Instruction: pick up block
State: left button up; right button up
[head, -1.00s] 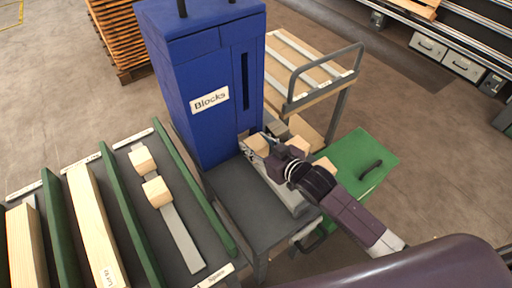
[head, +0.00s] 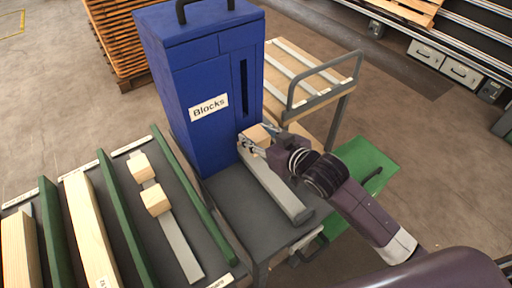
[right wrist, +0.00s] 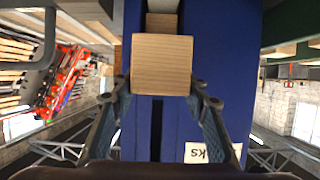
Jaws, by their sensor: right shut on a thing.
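A light wooden block (head: 258,135) is held by my right gripper (head: 256,147), beside the lower front of the blue Blocks dispenser (head: 200,75). In the right wrist view the block (right wrist: 161,64) sits between the two fingertips (right wrist: 160,90), with its square grain face toward the camera. The blue dispenser (right wrist: 143,135) fills the middle behind it, and another wooden piece (right wrist: 162,22) shows just above the block. Two more blocks, one (head: 141,167) and another (head: 156,200), rest on a grey strip in the left rack. My left gripper is not in view.
A grey chute (head: 275,190) runs forward from the dispenser on a dark table (head: 225,195). A green case (head: 365,165) stands to the right, and a cart with a grey handle (head: 325,80) behind. Long timbers (head: 92,230) lie between green dividers at left.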

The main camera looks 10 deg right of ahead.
jog(key=s+d, duration=0.3)
jog(key=s, duration=0.6)
jog(key=s+d, duration=0.4)
jog(key=s, duration=0.5)
jog(key=shift+d+f, duration=0.15)
jog(key=shift+d, duration=0.05)
jog(key=shift+s, duration=0.1)
